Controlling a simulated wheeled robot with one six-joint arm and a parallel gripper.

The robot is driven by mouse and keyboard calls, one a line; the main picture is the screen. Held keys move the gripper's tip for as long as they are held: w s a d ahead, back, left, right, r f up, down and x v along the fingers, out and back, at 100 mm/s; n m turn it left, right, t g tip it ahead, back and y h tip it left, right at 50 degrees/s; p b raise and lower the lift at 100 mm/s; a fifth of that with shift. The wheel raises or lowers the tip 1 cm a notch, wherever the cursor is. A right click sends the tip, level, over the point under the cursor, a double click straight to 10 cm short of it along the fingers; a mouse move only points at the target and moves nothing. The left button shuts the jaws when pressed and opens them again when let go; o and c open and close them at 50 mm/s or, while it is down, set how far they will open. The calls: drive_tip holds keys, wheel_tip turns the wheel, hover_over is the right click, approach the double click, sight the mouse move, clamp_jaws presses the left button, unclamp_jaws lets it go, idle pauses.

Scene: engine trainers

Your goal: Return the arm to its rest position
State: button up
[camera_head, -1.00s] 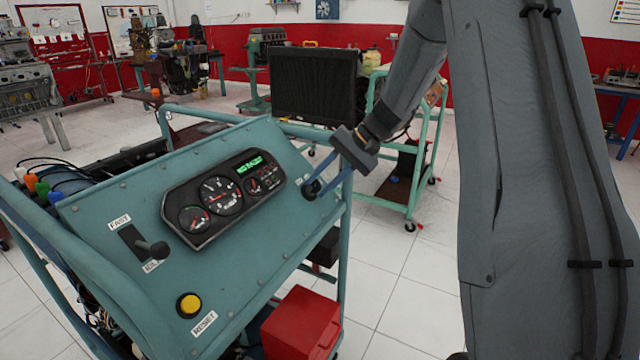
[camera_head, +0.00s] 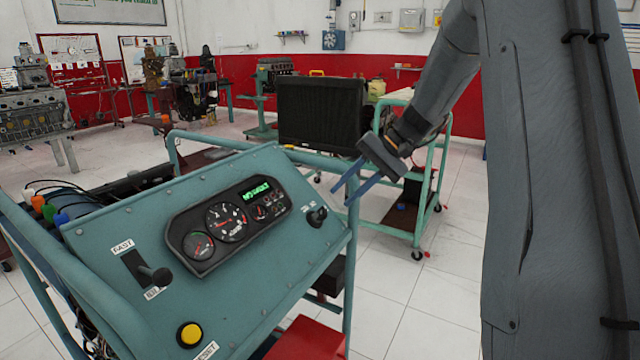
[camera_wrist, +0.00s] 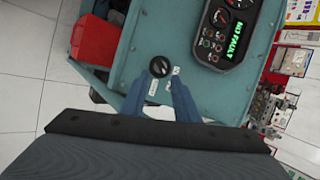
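My gripper (camera_head: 341,197) is open and empty, with its two blue fingers apart. In the head view it stands off the right edge of the teal engine trainer panel (camera_head: 245,310), clear of the black rotary knob (camera_head: 317,216). In the wrist view the knob (camera_wrist: 159,66) shows beyond and between the fingertips (camera_wrist: 161,80), with small white labels beside it. The gauge cluster (camera_head: 228,222) has a green display that reads NO FAULT in the wrist view (camera_wrist: 237,38). My arm comes down from the upper right.
The panel also carries a black lever (camera_head: 155,274) and a yellow button (camera_head: 190,335). A red box (camera_head: 305,340) sits low at the trainer's right. Behind stands a teal cart (camera_head: 418,215) near a dark radiator (camera_head: 320,110). White floor lies open between trainer and cart.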

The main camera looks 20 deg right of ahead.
drive_tip(key=s+a+f+n+h, duration=0.2)
drive_tip(key=s+f, duration=0.1)
drive_tip(key=s, duration=0.7)
drive_tip(key=s+a+f+n+g+h+p, duration=0.1)
drive_tip(key=s+a+f+h, duration=0.1)
drive_tip(key=s, duration=0.7)
drive_tip(key=s+a+f+n+g+h, duration=0.1)
drive_tip(key=s+f+h, duration=0.3)
drive_tip(key=s, duration=0.6)
drive_tip(key=shift+s+a+n, duration=0.35)
drive_tip(key=shift+a+n, duration=0.2)
drive_tip(key=shift+n, duration=0.25)
